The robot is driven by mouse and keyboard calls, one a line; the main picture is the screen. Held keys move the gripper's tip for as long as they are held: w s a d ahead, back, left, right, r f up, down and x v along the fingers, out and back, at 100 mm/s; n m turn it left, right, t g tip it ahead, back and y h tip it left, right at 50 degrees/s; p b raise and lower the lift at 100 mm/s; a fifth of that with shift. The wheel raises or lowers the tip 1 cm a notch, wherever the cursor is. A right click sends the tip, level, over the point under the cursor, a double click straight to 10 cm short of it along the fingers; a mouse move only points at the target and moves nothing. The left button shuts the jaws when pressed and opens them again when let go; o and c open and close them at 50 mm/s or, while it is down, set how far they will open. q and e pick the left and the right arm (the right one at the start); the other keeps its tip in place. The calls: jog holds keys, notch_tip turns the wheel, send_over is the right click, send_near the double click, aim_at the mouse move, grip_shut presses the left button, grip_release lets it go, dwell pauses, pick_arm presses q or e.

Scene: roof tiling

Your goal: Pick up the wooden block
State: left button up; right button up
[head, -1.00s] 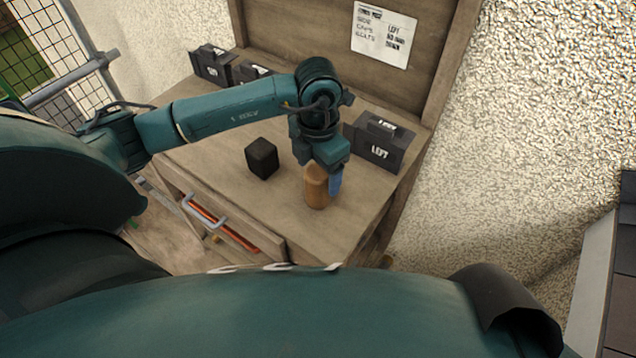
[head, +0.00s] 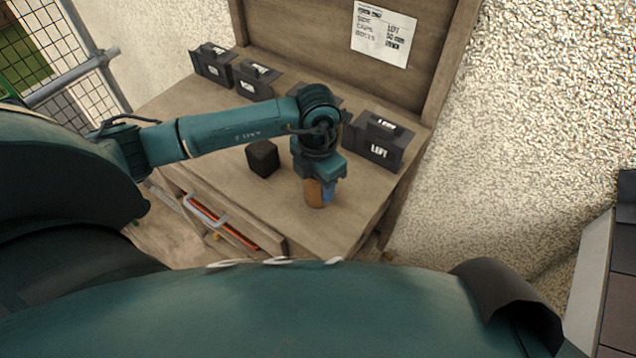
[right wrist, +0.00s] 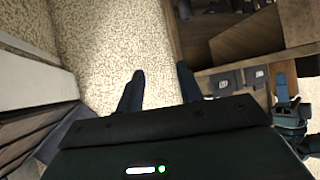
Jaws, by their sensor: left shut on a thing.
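The wooden block (head: 314,195) is a tan-brown upright piece near the front right of the wooden bench (head: 222,190). My left gripper (head: 321,182) points down from above and is shut on the block's upper part; a blue finger shows on its right side. Whether the block's bottom touches the bench is hard to tell. My right gripper (right wrist: 160,85) shows in the right wrist view with its two fingers apart and nothing between them, in front of the pale rough wall.
A black block (head: 262,158) stands left of the gripper. A dark case marked LEFT (head: 377,150) is behind right; other dark cases (head: 212,65) line the back. A paper sheet (head: 384,34) hangs on the backboard. An open drawer (head: 222,222) holds orange-red items. The rough wall (head: 530,130) is at right.

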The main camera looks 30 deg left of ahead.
pick_arm(q)
jog(key=c, duration=0.4)
jog(key=shift+o, duration=0.2)
jog(key=shift+r, duration=0.1)
notch_tip(320, 180, up, 10)
jog(key=shift+f+b, duration=0.1)
jog(key=shift+b, duration=0.4)
jog(key=o, duration=0.5)
jog(key=c, duration=0.4)
